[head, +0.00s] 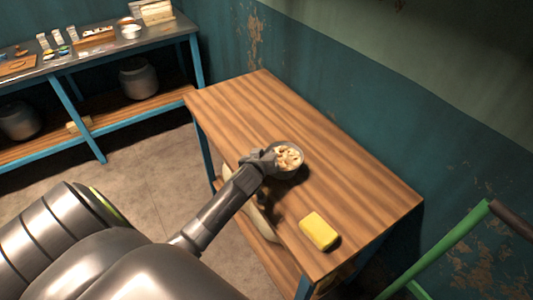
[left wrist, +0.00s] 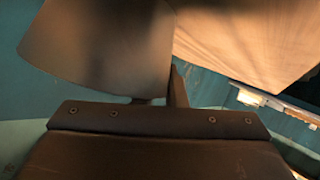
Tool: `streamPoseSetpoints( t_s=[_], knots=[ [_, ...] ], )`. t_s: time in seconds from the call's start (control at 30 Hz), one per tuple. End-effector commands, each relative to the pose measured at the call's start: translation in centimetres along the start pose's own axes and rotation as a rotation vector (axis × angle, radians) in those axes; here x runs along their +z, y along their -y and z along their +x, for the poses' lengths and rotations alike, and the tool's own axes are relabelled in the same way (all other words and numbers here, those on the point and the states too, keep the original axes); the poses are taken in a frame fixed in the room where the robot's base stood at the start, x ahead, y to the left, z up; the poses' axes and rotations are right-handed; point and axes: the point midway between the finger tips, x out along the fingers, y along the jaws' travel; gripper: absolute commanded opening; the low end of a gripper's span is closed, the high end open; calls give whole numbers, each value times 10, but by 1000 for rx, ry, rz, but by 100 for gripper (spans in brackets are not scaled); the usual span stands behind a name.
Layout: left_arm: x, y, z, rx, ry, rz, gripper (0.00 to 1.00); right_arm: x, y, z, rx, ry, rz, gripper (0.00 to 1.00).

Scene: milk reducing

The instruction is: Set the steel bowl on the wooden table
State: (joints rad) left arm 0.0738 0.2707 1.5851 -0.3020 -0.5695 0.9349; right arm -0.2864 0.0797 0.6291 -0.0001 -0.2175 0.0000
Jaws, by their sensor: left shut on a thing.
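The steel bowl (head: 290,157) holds pale, lumpy contents and is over the middle of the wooden table (head: 245,110) in the head view. My left gripper (head: 268,160) is shut on the bowl's near-left rim. A dark shadow lies under and beside the bowl, and I cannot tell whether its base touches the tabletop. In the left wrist view the bowl's curved grey wall (left wrist: 95,45) fills the upper left, with the wooden tabletop (left wrist: 250,40) to its right. My right gripper is in neither view.
A yellow block (head: 319,231) lies on the table's near end. A blue-framed workbench (head: 100,55) with small items stands along the back left wall. A green bar (head: 450,240) rises at the right. The table's far left part is clear.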

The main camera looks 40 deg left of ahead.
Motion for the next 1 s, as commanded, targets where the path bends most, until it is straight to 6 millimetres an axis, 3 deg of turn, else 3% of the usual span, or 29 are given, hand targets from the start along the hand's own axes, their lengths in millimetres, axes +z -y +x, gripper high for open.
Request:
streamPoseSetpoints(
  t_s=[0.17,0.2,0.37,0.77,1.0],
  knots=[
    [-2,-1,0,3,-3,-1,0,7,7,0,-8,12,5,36],
    [0,0,0,0,-1,0,13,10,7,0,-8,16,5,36],
    [0,0,0,0,-1,0,33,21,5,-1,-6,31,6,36],
    [0,0,-6,1,-1,-1,33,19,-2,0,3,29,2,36],
    [0,1,-36,0,-1,-1,33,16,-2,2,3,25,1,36]
  ],
)
